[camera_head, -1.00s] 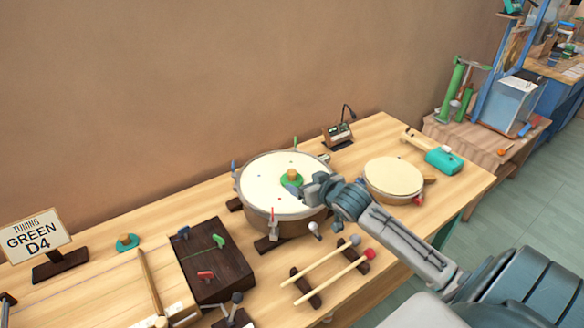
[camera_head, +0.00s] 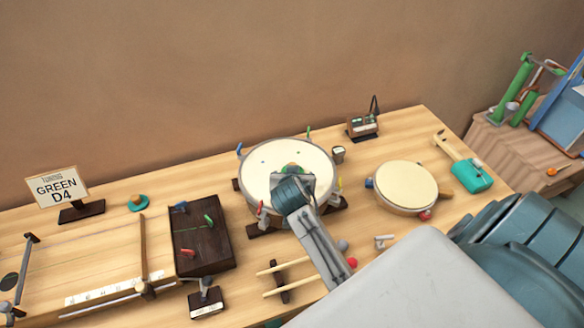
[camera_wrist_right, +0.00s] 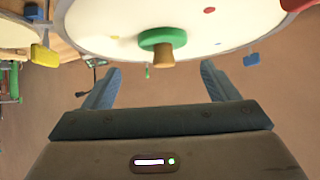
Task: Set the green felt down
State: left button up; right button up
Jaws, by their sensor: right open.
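The green felt (camera_wrist_right: 155,38), a green disc with a wooden knob, rests on the pale skin of the round drum (camera_head: 262,180). In the head view the felt (camera_head: 292,168) is mostly covered by my right arm. My right gripper (camera_wrist_right: 158,78) is open and empty in the right wrist view. Its two fingers stand apart on either side of the knob's line, and the knob's end is clear of them. My left gripper is in neither view.
A smaller drum (camera_head: 405,184) stands to the right. A dark box with colored pegs (camera_head: 203,245), a teal disc with an orange knob (camera_head: 138,203) and a "GREEN D4" sign (camera_head: 57,190) are to the left. Mallets (camera_head: 290,265) lie in front.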

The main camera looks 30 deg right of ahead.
jog(key=shift+x, duration=1.15)
jog(key=shift+w+d+f, duration=0.1)
jog(key=shift+w+d, duration=0.05)
jog(key=shift+d, duration=0.1)
jog(key=shift+w+d+p, duration=0.1)
jog(key=shift+w+p, duration=0.1)
jog(key=shift+p, duration=0.3)
jog(key=x, duration=0.1)
jog(key=p+x, duration=0.2)
jog(key=x, duration=0.1)
jog(key=shift+w+r, duration=0.3)
jog(key=shift+w+d+f, duration=0.1)
jog(key=shift+w+f, duration=0.1)
jog(key=shift+f, duration=0.15)
jog(key=shift+s, duration=0.1)
jog(key=c, duration=1.1)
